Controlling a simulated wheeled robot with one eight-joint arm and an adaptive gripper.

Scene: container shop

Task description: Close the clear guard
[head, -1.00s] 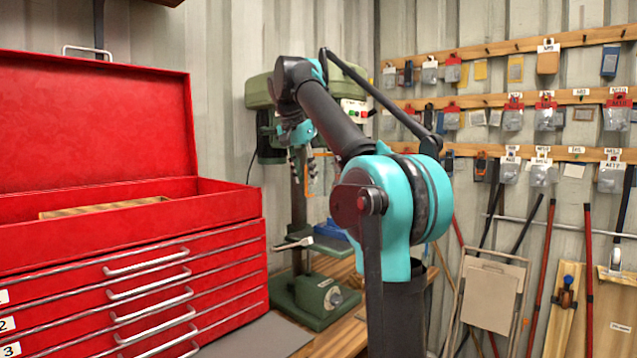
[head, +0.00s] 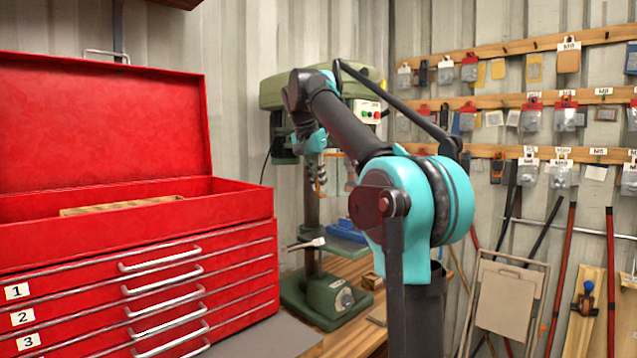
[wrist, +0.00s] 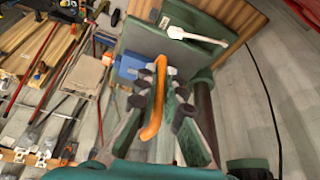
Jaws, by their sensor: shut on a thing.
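The green drill press (head: 352,91) stands against the back wall, behind my arm. In the wrist view an orange curved handle (wrist: 152,118) runs between the fingers of my gripper (wrist: 161,88), and the gripper is shut on it. I take the handle for part of the clear guard; the clear pane itself cannot be made out. In the head view my gripper (head: 319,174) is small, in front of the press column and below the drill head, with a bit of orange beside it. My arm hides part of the press.
A blue vice (head: 347,231) sits on the press below my gripper, with a pale-handled lever (head: 305,244) beside it. An open red tool chest (head: 120,245) fills the left. Racks of hanging parts (head: 560,100) line the right wall.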

